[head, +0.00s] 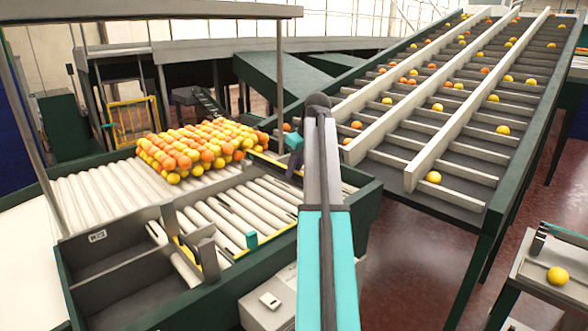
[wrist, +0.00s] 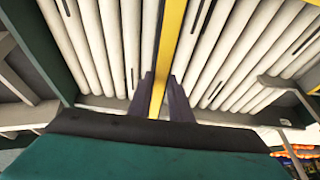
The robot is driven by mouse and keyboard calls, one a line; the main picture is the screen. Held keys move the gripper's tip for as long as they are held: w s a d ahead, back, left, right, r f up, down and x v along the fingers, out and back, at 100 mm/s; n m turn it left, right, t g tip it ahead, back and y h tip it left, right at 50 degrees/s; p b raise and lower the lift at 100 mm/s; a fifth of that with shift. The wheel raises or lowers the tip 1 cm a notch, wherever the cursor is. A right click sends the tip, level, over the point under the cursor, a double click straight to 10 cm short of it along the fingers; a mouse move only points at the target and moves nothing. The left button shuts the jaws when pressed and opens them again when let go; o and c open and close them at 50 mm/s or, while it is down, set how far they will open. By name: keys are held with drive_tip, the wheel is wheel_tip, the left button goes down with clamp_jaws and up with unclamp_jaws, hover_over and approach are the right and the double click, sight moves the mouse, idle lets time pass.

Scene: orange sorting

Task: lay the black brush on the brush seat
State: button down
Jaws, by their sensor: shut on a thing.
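My gripper (head: 292,166) is at the right part of the roller table (head: 205,222), near the yellow rail (head: 270,160) at its far side. In the wrist view, the dark fingers of my gripper (wrist: 163,85) stand close together, with the yellow rail (wrist: 170,40) seen in the gap. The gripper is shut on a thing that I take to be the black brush. Its outline does not stand out from the dark fingers. I cannot make out the brush seat for certain in either view.
A pile of oranges (head: 195,152) lies on the rollers left of my gripper. A sloping conveyor (head: 465,95) with scattered fruit rises at the right. A grey divided bin (head: 110,262) stands at the near left. Red floor (head: 410,260) shows between the machines.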

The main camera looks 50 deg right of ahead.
drive_tip(key=shift+f, duration=1.15)
idle(0.7)
drive_tip(key=c, duration=1.5)
unclamp_jaws()
drive_tip(key=shift+c, duration=0.2)
drive_tip(key=b+v, duration=0.3)
drive_tip(key=v, duration=1)
drive_tip(key=shift+r+b, duration=0.35)
drive_tip(key=shift+s, duration=0.1)
